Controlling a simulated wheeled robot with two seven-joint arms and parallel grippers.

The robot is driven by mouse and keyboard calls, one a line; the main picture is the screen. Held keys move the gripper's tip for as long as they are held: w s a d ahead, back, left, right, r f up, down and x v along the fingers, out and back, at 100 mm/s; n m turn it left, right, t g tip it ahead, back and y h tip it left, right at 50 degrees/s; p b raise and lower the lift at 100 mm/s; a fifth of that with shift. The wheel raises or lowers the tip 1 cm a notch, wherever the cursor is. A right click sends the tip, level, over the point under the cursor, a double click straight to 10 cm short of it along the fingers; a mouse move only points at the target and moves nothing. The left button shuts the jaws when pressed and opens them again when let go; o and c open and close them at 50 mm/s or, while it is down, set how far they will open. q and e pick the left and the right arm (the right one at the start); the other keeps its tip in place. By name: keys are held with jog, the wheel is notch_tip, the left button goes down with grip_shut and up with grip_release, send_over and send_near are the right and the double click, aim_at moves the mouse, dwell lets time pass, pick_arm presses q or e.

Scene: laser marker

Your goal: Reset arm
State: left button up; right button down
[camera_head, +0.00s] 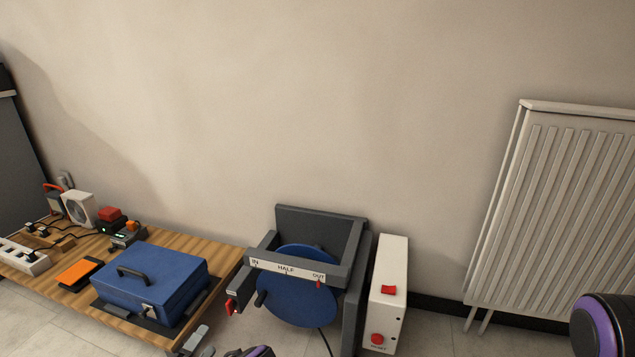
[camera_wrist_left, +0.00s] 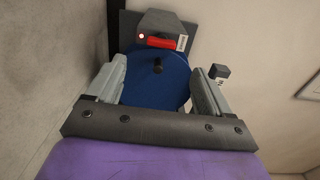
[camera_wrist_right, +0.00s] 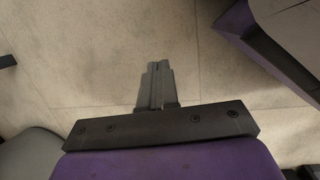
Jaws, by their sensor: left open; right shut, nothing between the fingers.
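The dark grey fixture (camera_head: 350,270) holds a blue disc (camera_head: 300,300) behind a white IN / HALF / OUT scale (camera_head: 287,268); a small red pointer (camera_head: 318,284) is at OUT. A red lever (camera_head: 230,306) sits on its left side. My left gripper (camera_wrist_left: 158,85) is open and empty, with the blue disc and its black knob (camera_wrist_left: 158,65) showing between its fingers; contact cannot be told. My right gripper (camera_wrist_right: 157,80) is shut and empty above the floor.
A white box (camera_head: 393,255) with a red switch (camera_head: 388,290) and red button (camera_head: 377,339) stands right of the fixture. A blue case (camera_head: 150,280) and small devices sit on the wooden table (camera_head: 215,255) at left. A radiator (camera_head: 560,200) is at right.

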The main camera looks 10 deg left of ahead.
pick_arm(q)
jog(key=s+a+n+g+y+p, duration=0.1)
jog(key=s+n+g+y+p, duration=0.65)
jog(key=s+n, duration=0.6)
pick_arm(e)
jog(key=w+d+r+m+t+h+p, duration=0.1)
jog(key=w+r+m+t+h, duration=0.2)
jog(key=w+r+m+t, duration=0.35)
pick_arm(q)
jog(key=s+d+f+n+g+h+b, duration=0.35)
jog(key=s+d+n+g, duration=0.6)
jog(key=s, duration=0.45)
pick_arm(e)
notch_tip(320, 180, down, 2)
jog(key=a+n+g+y, duration=0.1)
jog(key=a+n+g, duration=0.1)
pick_arm(q)
notch_tip(320, 180, up, 39)
jog(key=w+n+t+p, duration=0.1)
jog(key=n+t+p, duration=0.1)
jog(key=p, duration=3.7)
jog(key=shift+w+a+r+n+y, duration=0.15)
jog(key=shift+w+r+n+y, duration=0.05)
jog(key=shift+w+n+y, duration=0.15)
pick_arm(e)
notch_tip(320, 180, up, 38)
jog(key=m+t, duration=0.1)
jog(key=shift+w+d, duration=0.2)
jog(key=shift+w, duration=0.1)
